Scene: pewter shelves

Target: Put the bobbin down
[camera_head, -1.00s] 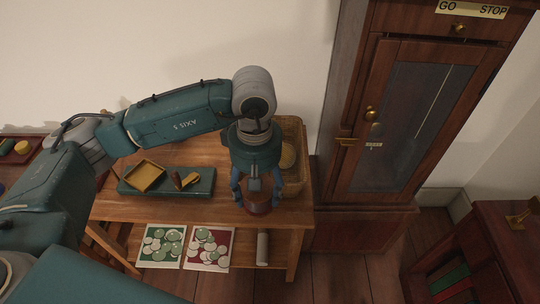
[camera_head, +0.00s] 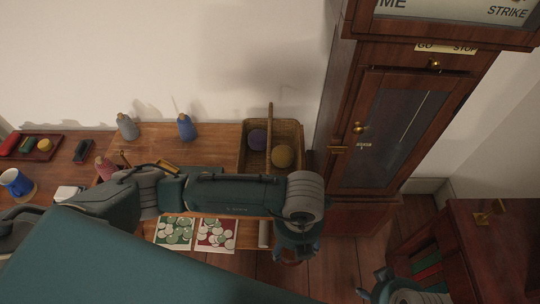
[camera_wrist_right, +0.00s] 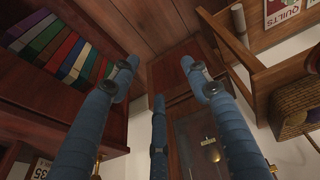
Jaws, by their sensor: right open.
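My left gripper (camera_head: 296,251) is at the lower middle of the head view, just right of the table's front corner and over the floor. Its blue fingers are around a reddish-brown bobbin (camera_head: 289,262), which is mostly hidden by the gripper and wrist. My right gripper (camera_wrist_right: 160,68) is open and empty in its wrist view, its blue fingers spread wide. Part of my right arm shows at the lower right of the head view.
The wooden table (camera_head: 216,142) carries cone-shaped spools (camera_head: 186,128) and a wicker basket (camera_head: 257,168) with two balls. Two pictured cards (camera_head: 216,234) lie on its lower shelf. A tall glazed cabinet (camera_head: 400,125) stands right. A dark bookcase (camera_head: 500,245) is at far right.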

